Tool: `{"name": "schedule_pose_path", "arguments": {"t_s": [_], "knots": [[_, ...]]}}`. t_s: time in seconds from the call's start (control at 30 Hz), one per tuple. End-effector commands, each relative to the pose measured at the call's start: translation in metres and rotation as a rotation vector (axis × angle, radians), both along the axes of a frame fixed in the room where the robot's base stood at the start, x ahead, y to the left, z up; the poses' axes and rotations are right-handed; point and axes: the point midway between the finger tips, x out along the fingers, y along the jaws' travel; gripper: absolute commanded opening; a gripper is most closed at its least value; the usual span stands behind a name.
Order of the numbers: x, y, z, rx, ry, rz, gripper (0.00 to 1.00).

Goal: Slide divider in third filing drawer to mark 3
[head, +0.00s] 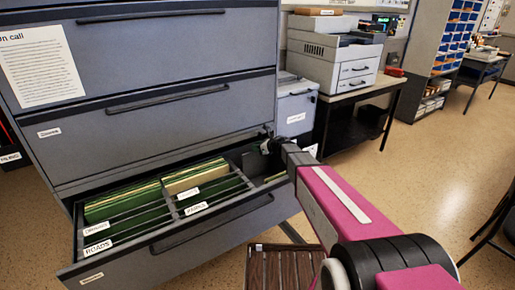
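The filing drawer (170,242) is pulled out at the bottom of the grey cabinet, below two shut drawer fronts in view. Green and tan folders (128,199) fill its left and middle parts. Thin dark dividers run across it, with white label tabs, one reading ROADS (98,247) at the front left and another (196,209) farther right. The drawer's right part looks mostly empty. My gripper (268,148) is at the drawer's back right, close to the cabinet face. Its fingers are dark and too small to tell open from shut. I cannot make out any numbered marks.
The cabinet (160,55) rises behind the drawer. A printer (333,62) stands on a dark table to the right, and a low grey unit (296,105) stands behind my arm. A slatted brown surface (285,268) lies below the drawer's right side. Open floor (420,160) lies right.

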Motion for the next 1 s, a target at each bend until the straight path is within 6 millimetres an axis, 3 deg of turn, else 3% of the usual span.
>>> {"name": "schedule_pose_path", "arguments": {"t_s": [0.17, 0.5, 0.8, 0.83, 0.87, 0.9, 1.0], "knots": [[-0.004, -0.002, 0.0, 0.0, 0.0, 0.0, 0.0], [-0.051, -0.033, 0.001, -0.001, 0.001, -0.001, 0.0], [-0.05, -0.034, 0.0, 0.0, 0.0, 0.0, 0.0], [-0.05, -0.034, 0.0, 0.0, 0.0, 0.0, 0.39], [-0.05, -0.034, 0.0, 0.0, 0.0, 0.0, 0.48], [-0.05, -0.034, 0.0, 0.0, 0.0, 0.0, 0.53], [-0.05, -0.034, 0.0, 0.0, 0.0, 0.0, 0.53]]}}
